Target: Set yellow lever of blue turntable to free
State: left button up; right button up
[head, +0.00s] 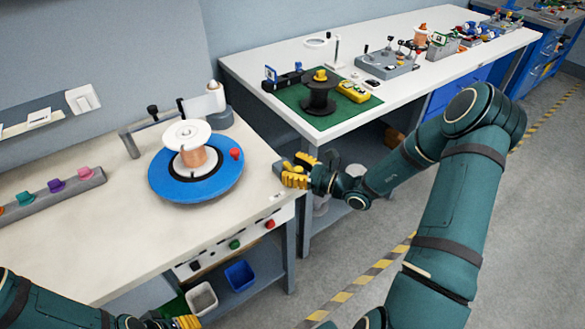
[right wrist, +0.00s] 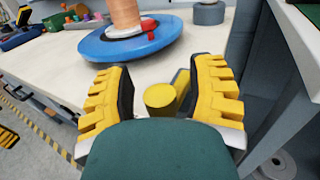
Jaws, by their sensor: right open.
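The blue turntable (head: 168,183) lies on the left workbench and carries a white spool wound with copper wire (head: 193,156). A red knob (head: 235,153) sits on its right side. The turntable also shows at the top of the right wrist view (right wrist: 115,46). The yellow lever (right wrist: 160,96) stands at the bench's right corner, its round end between the fingers of my right gripper (right wrist: 162,82). The right gripper (head: 299,171) is open around it; I cannot tell whether a finger touches it. My left gripper (head: 187,322) shows only partly at the bottom edge.
A rail with coloured knobs (head: 57,190) lies at the left. A grey arm fixture (head: 180,120) stands behind the turntable. A second bench (head: 350,119) holds a green mat with a black spool (head: 319,97). Red and green buttons are on the bench front.

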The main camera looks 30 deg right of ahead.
grip_shut()
dwell(0.5)
